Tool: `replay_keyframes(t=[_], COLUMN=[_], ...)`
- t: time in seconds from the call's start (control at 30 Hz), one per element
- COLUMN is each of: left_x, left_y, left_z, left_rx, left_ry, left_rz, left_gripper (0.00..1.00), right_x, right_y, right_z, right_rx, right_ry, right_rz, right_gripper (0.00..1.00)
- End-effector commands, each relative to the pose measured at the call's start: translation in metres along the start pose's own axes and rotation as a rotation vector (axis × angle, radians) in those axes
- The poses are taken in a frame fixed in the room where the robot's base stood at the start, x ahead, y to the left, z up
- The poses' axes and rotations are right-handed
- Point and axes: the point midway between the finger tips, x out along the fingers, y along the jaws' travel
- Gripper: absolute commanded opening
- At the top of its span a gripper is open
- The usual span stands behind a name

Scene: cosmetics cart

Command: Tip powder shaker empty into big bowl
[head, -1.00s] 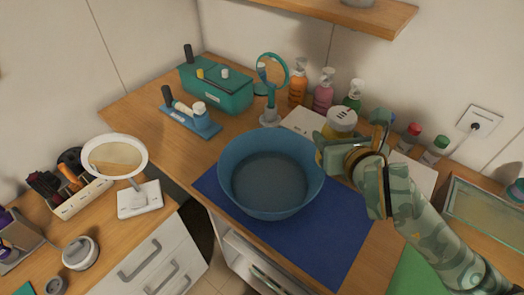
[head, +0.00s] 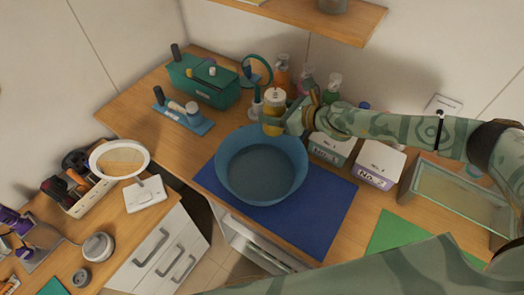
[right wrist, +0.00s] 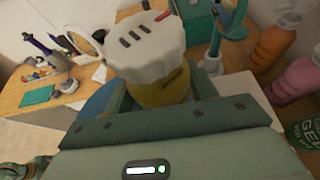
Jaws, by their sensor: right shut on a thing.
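The powder shaker (head: 273,101) has a yellow body and a white cap. My right gripper (head: 285,121) is shut on it and holds it upright at the back rim of the big bowl. In the right wrist view the shaker (right wrist: 152,62) stands between the fingers, with dark slots and a red mark on its white cap. The big blue bowl (head: 238,188) stands on a dark blue mat (head: 318,215). I see no powder in it. A bit of the bowl (right wrist: 97,103) shows behind the shaker in the right wrist view. My left gripper is not in view.
Pump bottles, one orange (head: 282,72), stand behind the shaker, next to a round teal-framed stand (head: 258,68). Two white boxes, one marked No. 2 (head: 380,160), and a glass-sided case (head: 450,195) are to the right. A teal box (head: 205,85) is at back left.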

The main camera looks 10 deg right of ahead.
Motion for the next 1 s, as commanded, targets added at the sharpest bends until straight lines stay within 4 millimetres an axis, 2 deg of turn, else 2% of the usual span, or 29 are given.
replay_keyframes(t=[0.03, 0.1, 0.4, 0.73, 1.0], left_x=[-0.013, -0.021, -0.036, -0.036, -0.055], left_y=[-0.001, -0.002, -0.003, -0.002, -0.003], left_z=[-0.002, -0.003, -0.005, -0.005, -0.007], left_rx=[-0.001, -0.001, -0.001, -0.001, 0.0], left_ry=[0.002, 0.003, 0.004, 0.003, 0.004], left_rz=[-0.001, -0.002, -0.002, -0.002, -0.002], left_gripper=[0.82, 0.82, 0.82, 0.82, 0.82], right_x=[-0.006, -0.012, -0.037, -0.039, -0.041], right_y=[-0.006, -0.013, -0.035, -0.035, -0.031], right_z=[-0.001, -0.01, -0.028, -0.03, -0.024], right_rx=[-0.014, -0.03, -0.081, -0.086, -0.141], right_ry=[0.004, 0.004, -0.001, -0.002, 0.022], right_rz=[0.032, 0.081, 0.192, 0.201, 0.178], right_gripper=[0.32, 0.32, 0.32, 0.32, 0.32])
